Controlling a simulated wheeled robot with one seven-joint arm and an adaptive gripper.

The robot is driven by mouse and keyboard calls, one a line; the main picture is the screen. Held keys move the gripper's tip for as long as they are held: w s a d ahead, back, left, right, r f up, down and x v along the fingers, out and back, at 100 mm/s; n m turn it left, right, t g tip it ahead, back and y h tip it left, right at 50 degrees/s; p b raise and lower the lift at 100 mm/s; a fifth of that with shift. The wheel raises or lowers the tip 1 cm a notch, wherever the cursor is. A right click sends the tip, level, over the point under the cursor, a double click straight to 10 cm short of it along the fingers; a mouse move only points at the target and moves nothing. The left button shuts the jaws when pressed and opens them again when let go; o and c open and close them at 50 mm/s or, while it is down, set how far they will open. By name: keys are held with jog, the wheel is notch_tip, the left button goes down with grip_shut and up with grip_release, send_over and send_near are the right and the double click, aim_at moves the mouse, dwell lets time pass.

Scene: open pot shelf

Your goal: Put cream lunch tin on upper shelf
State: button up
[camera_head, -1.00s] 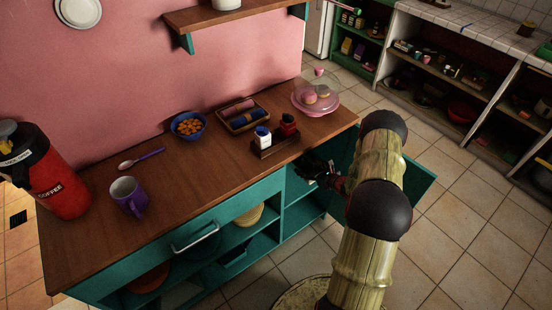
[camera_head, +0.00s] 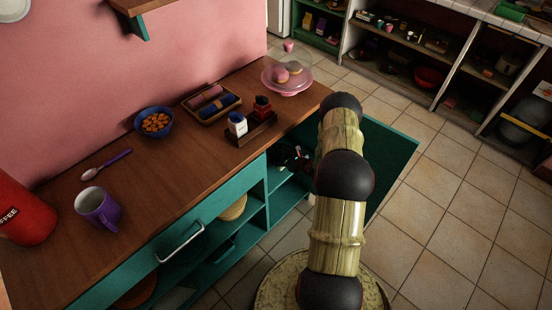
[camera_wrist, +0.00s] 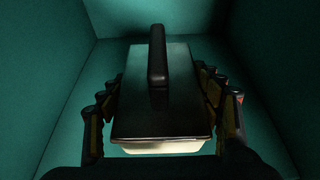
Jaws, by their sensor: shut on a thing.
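The cream lunch tin (camera_wrist: 165,147) is in the wrist view, with a dark, flat lid (camera_wrist: 140,108) and a black upright bar on top. Only a strip of its cream side shows below the lid. My gripper (camera_wrist: 163,100) is shut on the tin, with fingers along its left and right sides. The tin is inside a teal-walled compartment. In the head view my gripper (camera_head: 292,158) is partly inside the upper right opening of the teal cabinet (camera_head: 212,222), under the wooden top. The tin cannot be made out there.
An open teal door (camera_head: 390,165) stands right of my arm. On the wooden top (camera_head: 150,195) are a condiment rack (camera_head: 250,132), a pink covered cake stand (camera_head: 287,82), a bowl (camera_head: 154,123) and a purple mug (camera_head: 98,206). A yellow round item (camera_head: 233,208) sits inside the cabinet.

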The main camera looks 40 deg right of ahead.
aim_at(286, 160)
jog(key=shift+f, duration=0.65)
jog(key=shift+f, duration=0.1)
jog(key=o, duration=1.5)
jog(key=shift+f, duration=0.1)
jog(key=shift+c, duration=0.2)
jog(key=shift+r, duration=0.2)
jog(key=p+v, duration=0.4)
jog(key=v, duration=0.8)
jog(key=shift+f, duration=0.1)
jog(key=shift+s, duration=0.1)
